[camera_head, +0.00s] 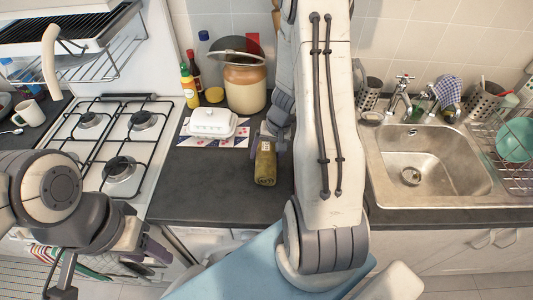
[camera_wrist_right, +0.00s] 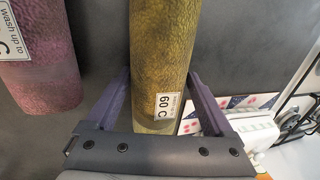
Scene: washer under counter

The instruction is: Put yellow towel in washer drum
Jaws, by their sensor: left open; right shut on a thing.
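The rolled yellow towel (camera_head: 265,164) is on or just above the dark counter, left of my right arm in the head view. My right gripper (camera_head: 268,135) is shut on it. In the right wrist view the yellow towel (camera_wrist_right: 165,50) with a "60 C" label lies between the two fingers of my right gripper (camera_wrist_right: 160,85). My left gripper (camera_head: 155,250) is open and empty, low in front of the stove. I cannot make out the washer drum; my arms hide much of the area below the counter.
A purple towel (camera_wrist_right: 45,65) lies beside the yellow one in the wrist view. A white butter dish (camera_head: 213,122), a crock (camera_head: 245,88) and bottles stand behind. The stove (camera_head: 118,170) is left, the sink (camera_head: 430,165) right. A light blue surface (camera_head: 235,265) lies below the counter edge.

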